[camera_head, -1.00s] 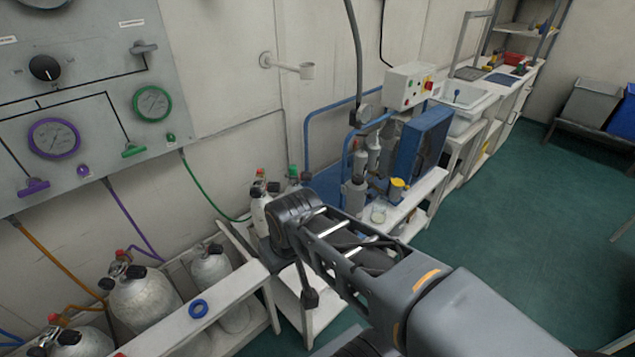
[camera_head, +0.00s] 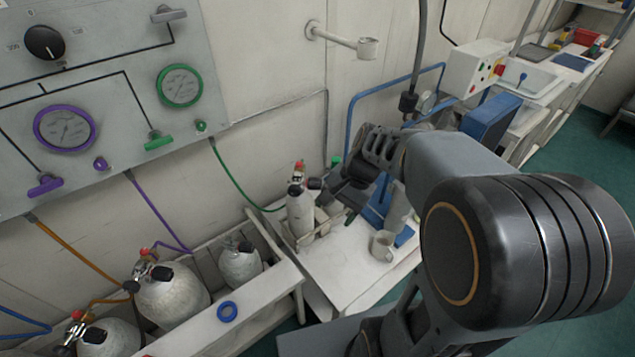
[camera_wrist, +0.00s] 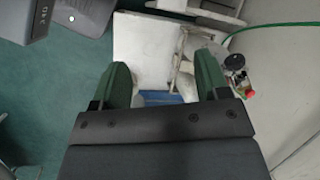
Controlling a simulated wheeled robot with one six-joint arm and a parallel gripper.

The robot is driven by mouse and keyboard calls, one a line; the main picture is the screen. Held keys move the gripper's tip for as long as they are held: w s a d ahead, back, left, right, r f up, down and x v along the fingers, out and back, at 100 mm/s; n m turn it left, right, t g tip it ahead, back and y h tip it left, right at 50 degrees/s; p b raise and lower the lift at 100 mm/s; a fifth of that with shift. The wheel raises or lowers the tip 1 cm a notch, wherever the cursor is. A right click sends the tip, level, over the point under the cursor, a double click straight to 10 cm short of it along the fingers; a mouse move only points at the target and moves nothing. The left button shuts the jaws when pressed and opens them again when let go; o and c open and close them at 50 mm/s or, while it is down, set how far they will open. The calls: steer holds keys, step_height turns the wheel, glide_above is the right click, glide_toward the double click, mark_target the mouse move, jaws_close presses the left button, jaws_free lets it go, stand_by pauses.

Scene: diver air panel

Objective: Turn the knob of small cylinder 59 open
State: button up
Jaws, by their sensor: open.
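A small grey-white cylinder (camera_head: 300,212) with a dark knob and red-tipped valve stands upright in a low rack on the white bench. No number is legible on it, so I cannot confirm it is 59. In the wrist view the cylinder (camera_wrist: 204,48) lies beyond the right finger, with its black knob (camera_wrist: 235,62) just right of that finger. My gripper (camera_wrist: 161,76) is open, with green fingers apart and nothing held between them. In the head view my dark wrist is just right of the cylinder; the fingers are mostly hidden. The knob looks apart from the fingers.
Larger cylinders (camera_head: 172,297) stand in a white trough at lower left, with a blue ring (camera_head: 227,311) on its edge. A green hose (camera_head: 232,178) runs from the gauge panel (camera_head: 105,75) toward the cylinder.

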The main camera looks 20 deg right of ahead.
steer(key=w+d+f+m+y, duration=0.2)
steer(key=w+f+m+y, duration=0.15)
steer(key=w+m, duration=0.25)
steer(key=m+t+y, duration=0.8)
steer(key=m, duration=0.9)
glide_toward(319, 185)
steer(key=p+x, duration=0.1)
steer(key=x, duration=0.2)
steer(key=f+x, duration=0.1)
steer(key=x, duration=0.3)
steer(key=w+p+x, duration=0.1)
steer(key=x, duration=0.2)
steer(key=shift+w+d+f+p, duration=0.1)
steer(key=shift+w+f+p, duration=0.05)
steer(key=shift+p, duration=0.2)
steer(key=c, duration=0.9)
steer(key=shift+c, duration=0.2)
